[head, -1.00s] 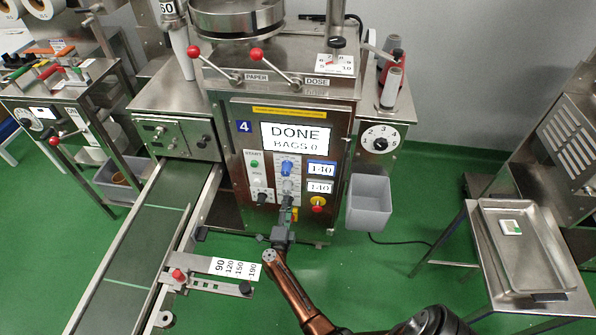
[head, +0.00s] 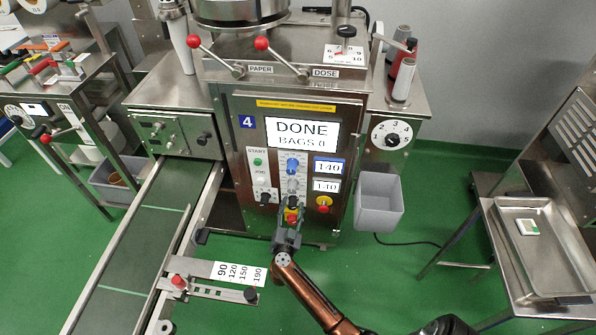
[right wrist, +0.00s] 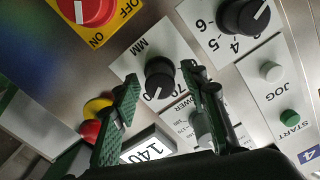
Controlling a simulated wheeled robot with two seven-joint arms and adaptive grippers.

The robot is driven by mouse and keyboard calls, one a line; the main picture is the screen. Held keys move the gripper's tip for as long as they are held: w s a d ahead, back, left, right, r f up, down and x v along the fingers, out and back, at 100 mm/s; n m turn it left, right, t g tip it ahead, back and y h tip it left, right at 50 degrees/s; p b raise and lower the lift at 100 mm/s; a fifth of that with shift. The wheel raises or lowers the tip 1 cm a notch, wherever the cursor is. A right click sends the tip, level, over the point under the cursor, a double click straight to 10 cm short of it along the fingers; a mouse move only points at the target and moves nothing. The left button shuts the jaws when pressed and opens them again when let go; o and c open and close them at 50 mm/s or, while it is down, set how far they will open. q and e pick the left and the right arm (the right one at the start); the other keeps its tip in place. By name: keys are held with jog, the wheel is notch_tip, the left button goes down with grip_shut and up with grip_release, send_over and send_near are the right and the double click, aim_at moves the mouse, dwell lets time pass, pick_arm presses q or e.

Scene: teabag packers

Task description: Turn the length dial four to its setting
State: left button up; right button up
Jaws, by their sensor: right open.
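The length dial, a black knob on a white plate marked MM (right wrist: 158,79), is on the panel of machine four; its white pointer line points toward the bottom of the right wrist view. My right gripper (right wrist: 161,76) is open, with one green-padded finger on each side of the knob. I cannot tell whether the fingers touch it. In the head view my right gripper (head: 291,212) is at the lower panel and hides part of this area. Two displays, the upper (head: 328,167) and lower (head: 326,186), both read 140. My left gripper is not in view.
A black dial marked 4-5-6 (right wrist: 245,15), the red OFF/ON switch (right wrist: 87,10) and the red-and-yellow stop button (head: 323,204) are close by. A conveyor (head: 140,235) runs at the left.

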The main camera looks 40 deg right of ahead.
jog(key=n+b, duration=0.1)
jog(key=b, duration=0.2)
jog(key=shift+f+n+b, duration=0.3)
jog(key=shift+f+b, duration=0.05)
jog(key=shift+f, duration=0.05)
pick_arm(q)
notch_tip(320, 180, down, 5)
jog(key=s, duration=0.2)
pick_arm(e)
jog(key=shift+s+a+r, duration=0.1)
jog(key=shift+a, duration=0.05)
jog(key=r+p+v, duration=0.1)
jog(key=p+v, duration=0.3)
jog(key=v, duration=0.3)
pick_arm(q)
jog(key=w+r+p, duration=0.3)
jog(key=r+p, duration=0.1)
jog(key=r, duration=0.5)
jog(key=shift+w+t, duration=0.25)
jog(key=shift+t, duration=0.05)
pick_arm(e)
jog(key=s+d+r+n+t+h, duration=0.1)
jog(key=r+t+h, duration=0.2)
jog(key=r, duration=1.2)
jog(key=s+d+r+n+t+h, duration=0.1)
jog(key=s+d+r+t+h, duration=0.1)
jog(key=r, duration=1.2)
jog(key=shift+s+d+r+n+t+h, duration=0.15)
jog(key=shift+d+r+n+t+h, duration=0.2)
jog(key=shift+t+h, duration=0.45)
